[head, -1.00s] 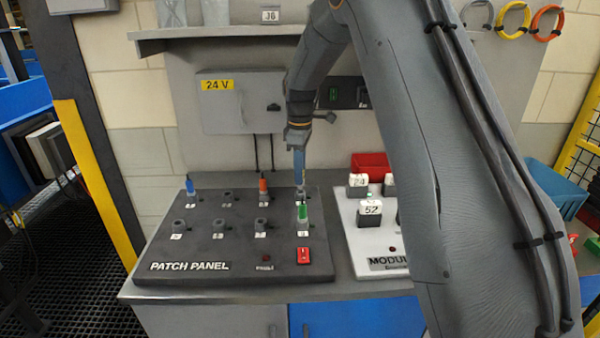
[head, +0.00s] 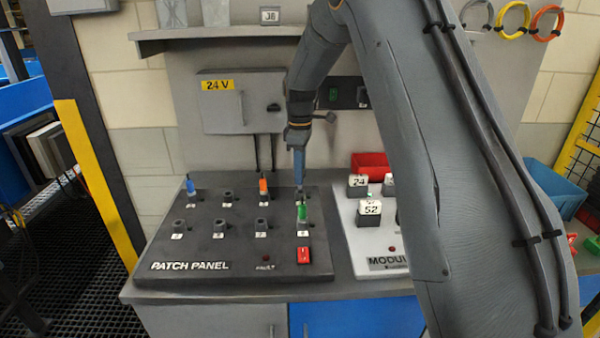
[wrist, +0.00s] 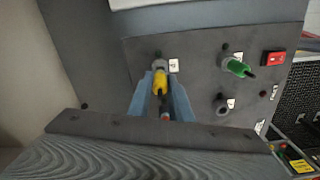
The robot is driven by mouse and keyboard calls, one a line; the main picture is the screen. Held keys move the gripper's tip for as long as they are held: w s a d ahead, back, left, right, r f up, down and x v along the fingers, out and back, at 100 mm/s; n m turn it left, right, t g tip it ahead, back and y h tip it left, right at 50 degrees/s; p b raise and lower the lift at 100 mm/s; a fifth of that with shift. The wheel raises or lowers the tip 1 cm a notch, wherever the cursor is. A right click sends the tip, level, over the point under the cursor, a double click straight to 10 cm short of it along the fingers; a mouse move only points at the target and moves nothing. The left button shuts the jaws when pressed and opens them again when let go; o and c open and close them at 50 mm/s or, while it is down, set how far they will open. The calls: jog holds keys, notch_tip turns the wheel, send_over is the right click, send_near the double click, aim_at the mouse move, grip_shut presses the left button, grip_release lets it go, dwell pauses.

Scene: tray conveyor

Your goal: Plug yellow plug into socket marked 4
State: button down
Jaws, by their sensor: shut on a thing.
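The yellow plug (wrist: 160,84) shows in the wrist view between the two blue fingers of my gripper (wrist: 163,98). My gripper is shut on it. The plug's front end meets or overlaps a grey socket (wrist: 157,63) with a white label (wrist: 174,66) beside it. I cannot read that label or tell how deep the plug sits. In the head view my gripper (head: 299,180) points down at the back right socket of the patch panel (head: 200,250), and the plug is hidden there by the fingers.
A green plug (head: 302,211) stands in the socket just in front of my gripper. An orange plug (head: 263,187) and a blue plug (head: 190,186) stand in the back row. Several sockets are empty. A white module board (head: 365,240) lies to the right, and a red switch (head: 304,256) is at the front.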

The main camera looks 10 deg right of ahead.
jog(key=shift+f+b, duration=0.5)
jog(key=shift+f, duration=1.1)
jog(key=c, duration=1.5)
grip_release()
jog(key=shift+c, duration=0.2)
jog(key=shift+r+b, duration=1.2)
jog(key=shift+r, duration=2.75)
